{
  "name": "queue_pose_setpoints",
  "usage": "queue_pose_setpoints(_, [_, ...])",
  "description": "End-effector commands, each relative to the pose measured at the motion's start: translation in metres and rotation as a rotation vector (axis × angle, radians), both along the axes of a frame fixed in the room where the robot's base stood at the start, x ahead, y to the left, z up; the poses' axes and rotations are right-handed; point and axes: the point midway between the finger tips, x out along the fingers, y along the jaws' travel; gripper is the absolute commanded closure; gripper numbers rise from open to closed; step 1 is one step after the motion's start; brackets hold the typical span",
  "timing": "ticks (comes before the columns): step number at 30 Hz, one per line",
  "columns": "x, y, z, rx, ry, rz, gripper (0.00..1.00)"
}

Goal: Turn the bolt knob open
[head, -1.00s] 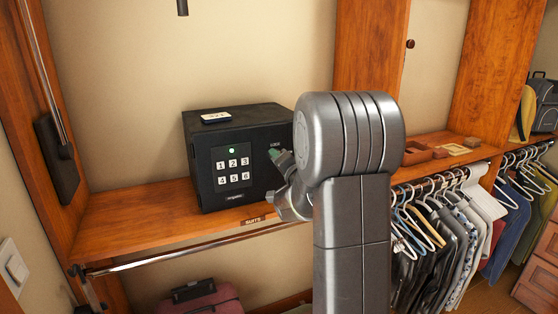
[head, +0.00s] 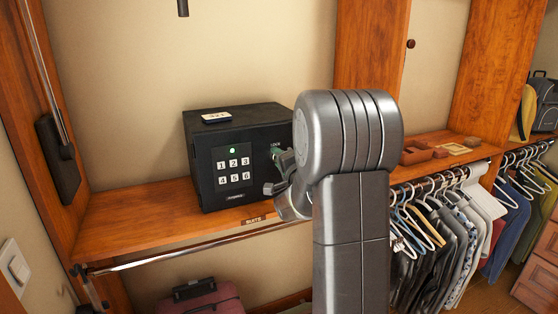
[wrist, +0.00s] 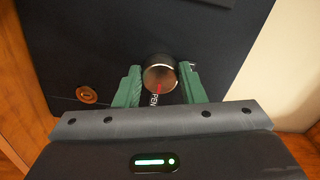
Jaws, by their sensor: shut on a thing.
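The bolt knob (wrist: 159,73) is a round, dark metal knob with a red mark on its face, on the front of the black safe (head: 203,160). In the wrist view, the red mark points down, towards lettering that reads "PEN" where visible. My gripper (wrist: 161,82) is shut on the knob, with one green finger on each side of it. In the head view, my gripper (head: 276,173) is at the right side of the safe's front, and the knob is hidden behind it. The safe's door looks closed.
The safe has a keypad (head: 234,170) with a green light above it. It stands on a wooden shelf (head: 130,220) with a metal rail (head: 190,246) below its front edge. Clothes on hangers (head: 440,220) are at the right. A small tag (head: 216,117) lies on the safe.

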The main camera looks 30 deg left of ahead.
Motion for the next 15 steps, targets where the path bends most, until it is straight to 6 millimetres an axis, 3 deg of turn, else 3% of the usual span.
queue_pose_setpoints(2, [0.0001,-0.0002,-0.0006,-0.001,0.001,0.000,0.86])
queue_pose_setpoints(3, [0.0001,-0.0002,-0.0006,-0.001,0.001,0.000,0.58])
queue_pose_setpoints(6, [0.0001,-0.0002,-0.0006,-0.001,0.000,0.000,0.42])
queue_pose_setpoints(15, [-0.0008,-0.0013,-0.0003,-0.001,-0.001,0.000,0.42])
